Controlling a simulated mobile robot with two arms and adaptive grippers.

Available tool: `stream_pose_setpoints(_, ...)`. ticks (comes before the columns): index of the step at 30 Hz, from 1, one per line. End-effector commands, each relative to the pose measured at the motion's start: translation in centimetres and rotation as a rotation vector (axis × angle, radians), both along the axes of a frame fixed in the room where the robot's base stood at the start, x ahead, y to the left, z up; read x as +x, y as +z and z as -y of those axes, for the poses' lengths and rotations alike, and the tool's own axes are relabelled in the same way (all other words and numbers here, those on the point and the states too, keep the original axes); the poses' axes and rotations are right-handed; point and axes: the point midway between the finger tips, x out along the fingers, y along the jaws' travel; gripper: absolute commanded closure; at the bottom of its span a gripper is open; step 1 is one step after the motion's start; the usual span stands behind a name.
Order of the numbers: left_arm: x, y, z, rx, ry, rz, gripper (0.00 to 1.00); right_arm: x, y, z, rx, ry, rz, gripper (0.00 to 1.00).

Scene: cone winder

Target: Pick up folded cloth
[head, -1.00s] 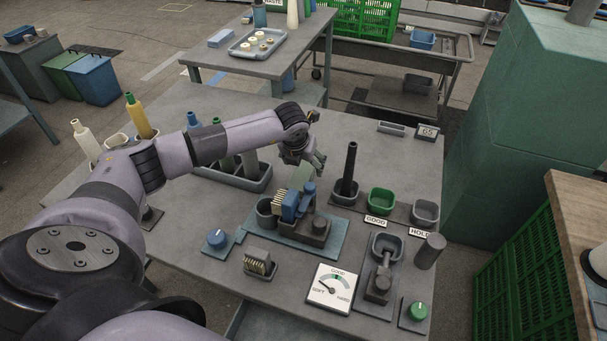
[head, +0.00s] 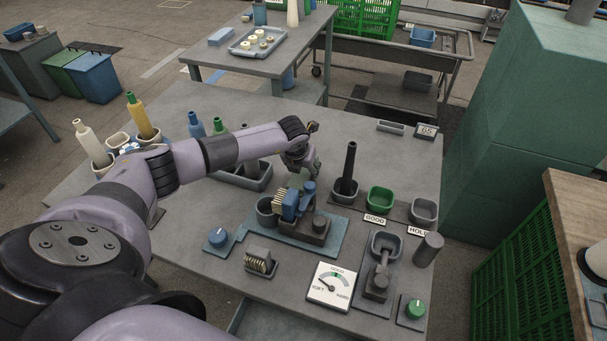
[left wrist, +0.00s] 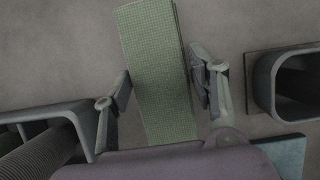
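The folded cloth is a green, finely checked strip (left wrist: 156,65) in the left wrist view. It lies lengthwise between the two fingers of my left gripper (left wrist: 160,88). The fingers are spread, one on each side of the cloth, with the right finger very close to its edge; I cannot tell whether they touch it. In the head view a small part of the cloth (head: 297,181) shows below my left gripper (head: 303,172), behind the blue device. The rest is hidden by the gripper and the device. My right gripper does not show.
The blue and grey device (head: 291,205) on its teal plate stands just in front of the cloth.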

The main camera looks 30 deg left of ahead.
Motion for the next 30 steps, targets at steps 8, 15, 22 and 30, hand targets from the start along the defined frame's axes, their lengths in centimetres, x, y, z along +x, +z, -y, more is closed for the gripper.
stream_pose_setpoints(8,0.0,0.0,0.0,0.0,0.0,0.0,0.68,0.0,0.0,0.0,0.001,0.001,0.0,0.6)
stream_pose_setpoints(15,0.0,0.1,0.0,0.0,0.0,0.001,0.78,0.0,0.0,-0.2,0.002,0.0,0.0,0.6)
stream_pose_setpoints(22,0.1,0.4,0.0,0.0,0.001,0.002,0.78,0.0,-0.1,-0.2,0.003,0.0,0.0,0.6)
stream_pose_setpoints(30,0.2,3.8,-0.1,0.0,0.001,0.006,0.78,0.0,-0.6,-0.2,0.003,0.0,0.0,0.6)
